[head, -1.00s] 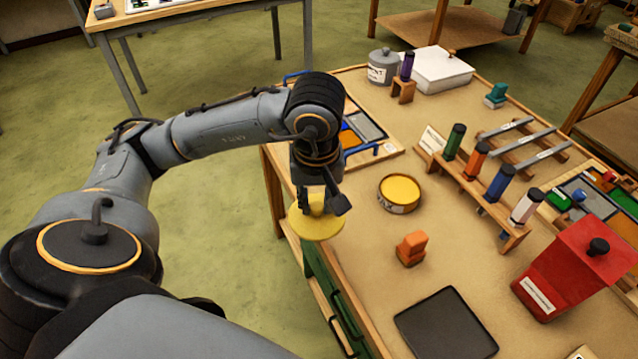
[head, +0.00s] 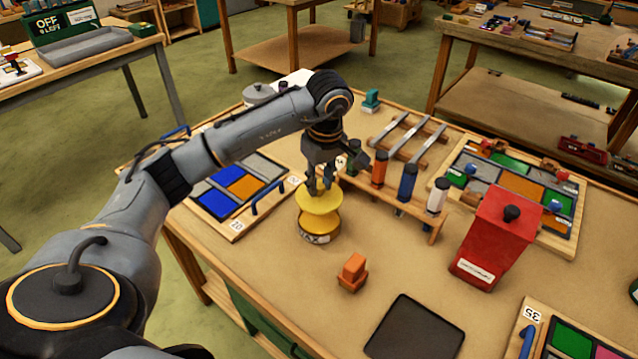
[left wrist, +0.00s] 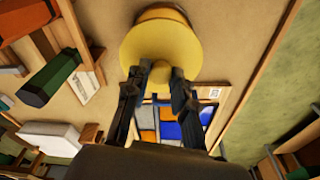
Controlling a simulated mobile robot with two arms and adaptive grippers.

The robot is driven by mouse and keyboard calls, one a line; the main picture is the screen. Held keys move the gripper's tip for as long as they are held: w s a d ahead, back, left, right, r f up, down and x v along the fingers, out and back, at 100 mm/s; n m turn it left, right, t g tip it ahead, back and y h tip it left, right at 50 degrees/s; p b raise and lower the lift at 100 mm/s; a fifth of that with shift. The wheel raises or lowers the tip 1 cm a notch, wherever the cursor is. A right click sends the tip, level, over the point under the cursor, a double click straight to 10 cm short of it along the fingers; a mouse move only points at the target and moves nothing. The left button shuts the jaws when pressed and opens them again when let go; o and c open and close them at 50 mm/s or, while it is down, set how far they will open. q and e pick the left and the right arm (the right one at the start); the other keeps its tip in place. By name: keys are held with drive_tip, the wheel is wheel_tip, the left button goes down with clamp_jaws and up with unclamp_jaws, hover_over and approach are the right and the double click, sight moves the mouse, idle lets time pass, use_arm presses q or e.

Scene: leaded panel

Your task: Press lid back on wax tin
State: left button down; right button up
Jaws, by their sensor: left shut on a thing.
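My left gripper (head: 321,184) is shut on the yellow lid (head: 317,199), a round disc gripped from above by the knob at its middle. The lid also shows in the left wrist view (left wrist: 160,45), with the fingers (left wrist: 162,72) at its knob. The wax tin (head: 319,231), a short round tin with yellow wax and a label on its side, stands on the table directly below the lid. A gap shows between lid and tin, and the lid looks slightly tilted. The far part of the tin's rim is hidden behind the lid. My right gripper is in no view.
A wooden rack (head: 408,205) of coloured tubes is close on the right, near a red canister (head: 494,240). A coloured-tile tray (head: 232,222) lies left.

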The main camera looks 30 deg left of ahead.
sight(320, 196)
use_arm(q)
drive_tip(key=shift+f+b, duration=0.4)
drive_tip(key=shift+f, duration=0.4)
wheel_tip(320, 196, down, 3)
drive_tip(key=shift+r+b, duration=0.2)
drive_tip(key=shift+b, duration=0.65)
drive_tip(key=shift+f+b, duration=0.5)
drive_tip(key=shift+f, duration=0.25)
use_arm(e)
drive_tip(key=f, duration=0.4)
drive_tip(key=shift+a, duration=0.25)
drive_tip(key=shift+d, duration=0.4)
use_arm(q)
drive_tip(key=shift+f+b, duration=0.25)
drive_tip(key=shift+b, duration=0.35)
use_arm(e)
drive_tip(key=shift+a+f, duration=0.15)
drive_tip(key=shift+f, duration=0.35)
use_arm(q)
drive_tip(key=c, duration=1)
unclamp_jaws()
drive_tip(key=shift+c, duration=0.2)
